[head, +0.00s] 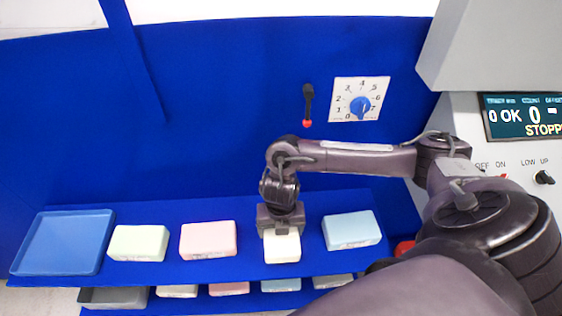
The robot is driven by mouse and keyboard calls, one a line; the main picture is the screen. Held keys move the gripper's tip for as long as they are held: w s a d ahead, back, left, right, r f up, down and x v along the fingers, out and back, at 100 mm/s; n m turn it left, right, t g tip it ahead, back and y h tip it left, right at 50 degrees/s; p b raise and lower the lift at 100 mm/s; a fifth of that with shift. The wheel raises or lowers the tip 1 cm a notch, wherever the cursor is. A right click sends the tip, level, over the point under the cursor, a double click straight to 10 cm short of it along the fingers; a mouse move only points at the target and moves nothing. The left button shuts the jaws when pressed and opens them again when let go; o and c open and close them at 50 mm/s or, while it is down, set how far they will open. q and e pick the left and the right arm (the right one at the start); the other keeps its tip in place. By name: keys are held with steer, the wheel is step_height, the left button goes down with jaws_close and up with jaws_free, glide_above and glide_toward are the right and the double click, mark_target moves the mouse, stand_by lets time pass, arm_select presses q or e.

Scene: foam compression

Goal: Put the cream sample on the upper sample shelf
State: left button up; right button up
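The cream sample (282,252) is a small pale block at the upper sample shelf (160,273), in the gap between the pink and light blue blocks. Its long side points toward me. My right gripper (281,229) comes down from above, with its fingers at the two sides of the block's far part. It appears shut on the sample; the fingers hide that part. I cannot tell whether the sample rests on the shelf or hangs just above it. My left gripper is not in view.
The upper shelf also holds a blue tray (64,242), a pale green block (139,243), a pink block (208,239) and a light blue block (352,230). A lower shelf holds a grey tray (115,298) and several blocks. A machine with a display (525,115) stands right.

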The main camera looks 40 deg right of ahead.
mark_target(281, 237)
step_height(281, 237, down, 4)
steer(key=shift+s+r, duration=0.1)
steer(key=shift+f, duration=0.25)
steer(key=o, duration=0.9)
steer(key=shift+r, duration=0.25)
step_height(281, 237, up, 6)
steer(key=shift+f, duration=0.2)
step_height(281, 237, up, 6)
steer(key=shift+r+p, duration=0.2)
steer(key=shift+p, duration=0.9)
